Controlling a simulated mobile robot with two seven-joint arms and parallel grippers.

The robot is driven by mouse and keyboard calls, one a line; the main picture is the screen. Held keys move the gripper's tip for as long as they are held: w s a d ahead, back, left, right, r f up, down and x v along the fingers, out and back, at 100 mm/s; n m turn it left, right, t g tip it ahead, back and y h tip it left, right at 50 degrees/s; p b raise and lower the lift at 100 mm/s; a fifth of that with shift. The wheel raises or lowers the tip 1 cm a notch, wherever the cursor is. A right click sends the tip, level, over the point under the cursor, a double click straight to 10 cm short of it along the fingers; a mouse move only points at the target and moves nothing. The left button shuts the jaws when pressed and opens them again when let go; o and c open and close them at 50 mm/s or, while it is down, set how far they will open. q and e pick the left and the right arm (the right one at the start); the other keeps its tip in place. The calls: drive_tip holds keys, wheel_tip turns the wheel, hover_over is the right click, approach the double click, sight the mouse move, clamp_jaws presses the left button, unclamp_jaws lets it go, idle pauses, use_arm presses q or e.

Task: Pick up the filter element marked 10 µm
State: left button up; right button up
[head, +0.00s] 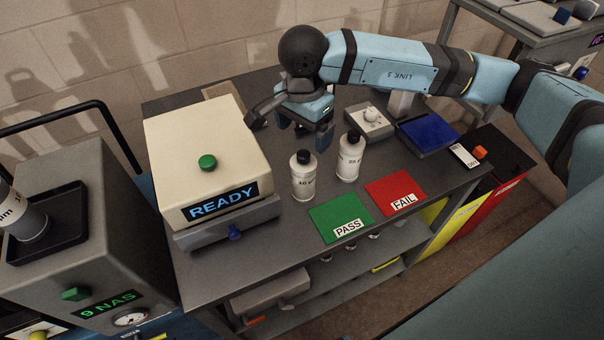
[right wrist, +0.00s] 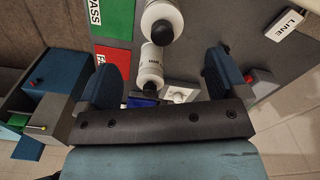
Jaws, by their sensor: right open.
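Two white cylinders with black caps stand upright on the grey bench. The left one (head: 304,180) has small print that seems to start with 10, though it is hard to read. The right one (head: 349,160) has print too small to read surely. In the right wrist view the left one (right wrist: 160,18) is at the top and the right one (right wrist: 151,66) lies below it, between the fingers in the picture. My right gripper (head: 304,130) is open and empty, behind the two cylinders. My left gripper is out of view.
A green PASS mat (head: 338,214) and a red FAIL mat (head: 394,188) lie in front. A cream READY machine (head: 206,150) stands left. A grey box with a dial (head: 370,122) and a blue pad (head: 428,134) are behind right. A labelled cylinder (head: 18,217) sits at far left.

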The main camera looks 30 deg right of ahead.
sight(303, 165)
wheel_tip(303, 165, down, 6)
drive_tip(key=shift+p, duration=0.4)
wheel_tip(303, 165, down, 4)
drive_tip(key=shift+w+d+f+p, duration=0.1)
drive_tip(key=shift+w+f+p, duration=0.05)
drive_tip(key=shift+p, duration=0.6)
drive_tip(key=shift+f, duration=0.4)
drive_tip(key=c, duration=1.1)
